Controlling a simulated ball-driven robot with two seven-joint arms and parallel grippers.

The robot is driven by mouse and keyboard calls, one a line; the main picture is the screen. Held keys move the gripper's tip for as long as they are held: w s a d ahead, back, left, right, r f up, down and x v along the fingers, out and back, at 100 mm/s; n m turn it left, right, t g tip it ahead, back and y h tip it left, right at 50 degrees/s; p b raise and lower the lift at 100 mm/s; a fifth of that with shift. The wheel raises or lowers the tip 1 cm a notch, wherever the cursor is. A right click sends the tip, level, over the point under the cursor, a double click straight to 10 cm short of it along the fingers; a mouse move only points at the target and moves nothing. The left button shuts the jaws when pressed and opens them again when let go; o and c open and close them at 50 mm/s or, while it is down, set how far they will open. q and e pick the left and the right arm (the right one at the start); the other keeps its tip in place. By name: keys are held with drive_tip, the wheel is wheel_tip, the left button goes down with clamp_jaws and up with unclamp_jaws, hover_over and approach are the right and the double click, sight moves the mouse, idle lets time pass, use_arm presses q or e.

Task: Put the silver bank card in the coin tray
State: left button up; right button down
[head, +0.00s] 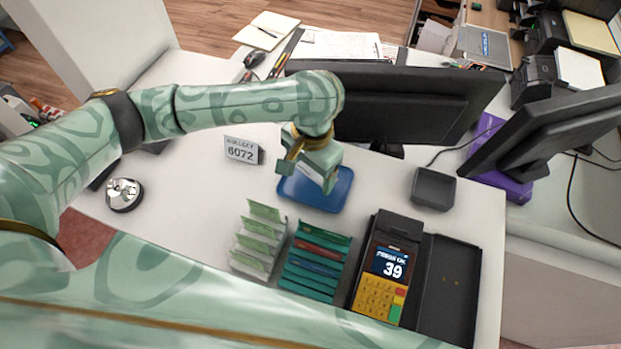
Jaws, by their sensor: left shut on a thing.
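My left gripper (305,178) is above the blue coin tray (338,199), fingers pointing down. It is shut on a thin pale piece that shows between its fingers, which looks like the silver bank card (312,173). Most of the card is hidden by the gripper. I cannot tell whether the card touches the tray. The tray lies flat on the white counter, partly covered by the gripper. My right gripper is not in view.
A sign reading 6072 (241,150) and a service bell (124,194) stand to the left. In front are a green card rack (258,240), a teal rack (313,262) and a payment terminal (385,275). A dark square box (433,188) is right; a monitor (400,105) stands behind.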

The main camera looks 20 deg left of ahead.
sight(312, 175)
use_arm(q)
wheel_tip(312, 175, down, 3)
drive_tip(key=shift+r+b, duration=0.1)
drive_tip(key=shift+b, duration=0.4)
drive_tip(key=shift+r, duration=0.15)
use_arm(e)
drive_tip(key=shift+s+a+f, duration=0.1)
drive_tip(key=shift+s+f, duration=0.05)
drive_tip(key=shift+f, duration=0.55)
use_arm(q)
drive_tip(key=o, duration=0.9)
drive_tip(key=shift+o, duration=0.2)
drive_tip(key=shift+r, duration=0.2)
wheel_tip(312, 175, up, 12)
drive_tip(key=p, duration=0.5)
drive_tip(key=shift+w+d+f+p, duration=0.15)
drive_tip(key=shift+p, duration=0.2)
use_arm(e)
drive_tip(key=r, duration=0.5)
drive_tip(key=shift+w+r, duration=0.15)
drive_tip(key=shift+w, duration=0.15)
